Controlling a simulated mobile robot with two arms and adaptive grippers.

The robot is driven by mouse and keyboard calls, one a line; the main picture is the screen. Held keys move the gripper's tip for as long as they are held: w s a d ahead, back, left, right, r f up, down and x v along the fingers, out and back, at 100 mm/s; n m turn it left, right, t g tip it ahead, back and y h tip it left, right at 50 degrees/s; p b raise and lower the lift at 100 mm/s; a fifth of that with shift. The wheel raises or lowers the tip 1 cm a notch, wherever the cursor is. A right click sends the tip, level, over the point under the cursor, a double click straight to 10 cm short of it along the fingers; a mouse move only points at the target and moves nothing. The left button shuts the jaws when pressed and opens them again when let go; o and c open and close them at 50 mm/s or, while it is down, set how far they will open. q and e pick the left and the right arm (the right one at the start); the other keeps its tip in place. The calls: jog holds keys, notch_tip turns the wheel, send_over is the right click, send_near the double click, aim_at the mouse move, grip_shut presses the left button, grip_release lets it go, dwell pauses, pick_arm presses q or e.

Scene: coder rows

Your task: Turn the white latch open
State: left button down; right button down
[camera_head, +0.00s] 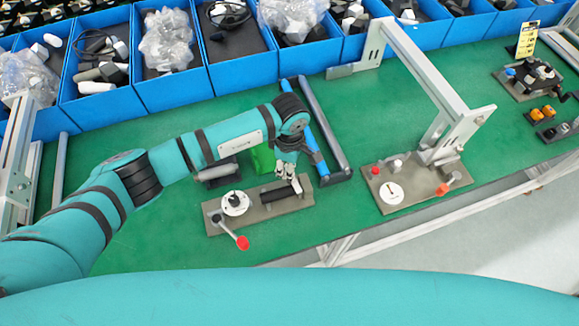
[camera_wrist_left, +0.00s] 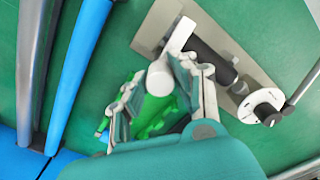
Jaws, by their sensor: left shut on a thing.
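The white latch (camera_head: 297,185) sits at the right end of a grey metal plate (camera_head: 268,212) on the green bench. In the left wrist view the white latch (camera_wrist_left: 180,35) is an angled arm with a round white end beside a black cylinder (camera_wrist_left: 212,62). My left gripper (camera_head: 284,176) reaches down over that end of the plate. In the left wrist view its fingers (camera_wrist_left: 160,85) are closed around the latch's round white end. The fingers hide part of the latch. My right gripper is in neither view.
A white dial (camera_head: 235,203) and a red-knobbed lever (camera_head: 242,243) are on the same plate. A green part (camera_head: 262,160) and blue-grey rails (camera_head: 322,130) lie close behind. A metal frame (camera_head: 425,70) stands right; blue bins (camera_head: 170,85) line the back.

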pick_arm(q)
jog(key=n+b, duration=0.3)
jog(key=n, duration=0.1)
jog(key=shift+f+b, duration=0.25)
jog(key=shift+b, duration=0.05)
jog(key=n+b, duration=0.3)
jog(key=n, duration=0.1)
jog(key=shift+n+b, duration=0.3)
jog(key=shift+n, duration=0.1)
jog(key=n+b, duration=0.3)
jog(key=n, duration=0.1)
jog(key=shift+r, duration=0.1)
jog(key=shift+r+n+b, duration=0.15)
jog(key=shift+n+b, duration=0.9)
jog(key=shift+n, duration=1.05)
jog(key=c, duration=1.1)
grip_release()
jog(key=shift+o, duration=0.2)
jog(key=shift+r, duration=0.1)
